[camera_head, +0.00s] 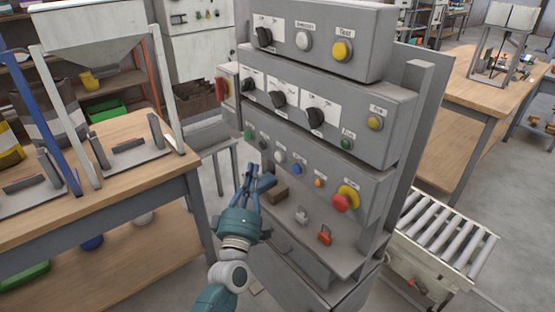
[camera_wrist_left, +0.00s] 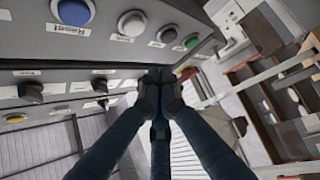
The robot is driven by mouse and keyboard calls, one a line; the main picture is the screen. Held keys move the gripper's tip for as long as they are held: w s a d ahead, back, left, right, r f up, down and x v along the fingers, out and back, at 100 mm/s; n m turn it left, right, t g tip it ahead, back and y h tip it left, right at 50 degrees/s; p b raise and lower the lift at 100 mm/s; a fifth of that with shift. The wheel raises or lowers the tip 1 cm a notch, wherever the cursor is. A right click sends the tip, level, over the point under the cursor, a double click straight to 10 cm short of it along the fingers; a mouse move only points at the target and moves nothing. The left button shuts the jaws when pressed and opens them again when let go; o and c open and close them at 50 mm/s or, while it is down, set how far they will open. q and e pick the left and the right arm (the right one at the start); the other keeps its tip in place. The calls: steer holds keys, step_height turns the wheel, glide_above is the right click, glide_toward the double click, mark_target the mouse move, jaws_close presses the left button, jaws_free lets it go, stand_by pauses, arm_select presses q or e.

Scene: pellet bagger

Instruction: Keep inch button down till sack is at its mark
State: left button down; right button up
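The grey control panel (camera_head: 310,165) stands in the middle of the head view. Its lower button row holds a green, a dark, a white (camera_head: 280,156), a blue (camera_head: 297,168) and an orange button, and a red stop knob (camera_head: 345,201). The small labels are mostly unreadable; the blue button (camera_wrist_left: 73,12) reads "Reset" in the left wrist view, beside the white button (camera_wrist_left: 131,23). My left gripper (camera_head: 258,176) is in front of this row, its fingertips together (camera_wrist_left: 161,78) and empty. The tips look clear of the buttons. No sack mark is identifiable. My right gripper is out of view.
A wooden bench (camera_head: 130,160) with a hopper (camera_head: 90,40) and metal fixtures stands at left. A roller conveyor (camera_head: 445,235) is at lower right, and another wooden table (camera_head: 485,85) behind it. Selector knobs (camera_head: 316,117) and a red switch (camera_head: 324,237) stick out of the panel.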

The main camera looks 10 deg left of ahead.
mark_target(279, 157)
arm_select(q)
steer(key=shift+w+d+b, duration=0.3)
steer(key=shift+w+d, duration=0.5)
steer(key=shift+w, duration=0.25)
steer(key=shift+w+d+b, duration=0.3)
steer(key=shift+w+d, duration=0.5)
steer(key=shift+w, duration=0.2)
steer(key=shift+w+d, duration=0.25)
steer(key=shift+w, duration=0.05)
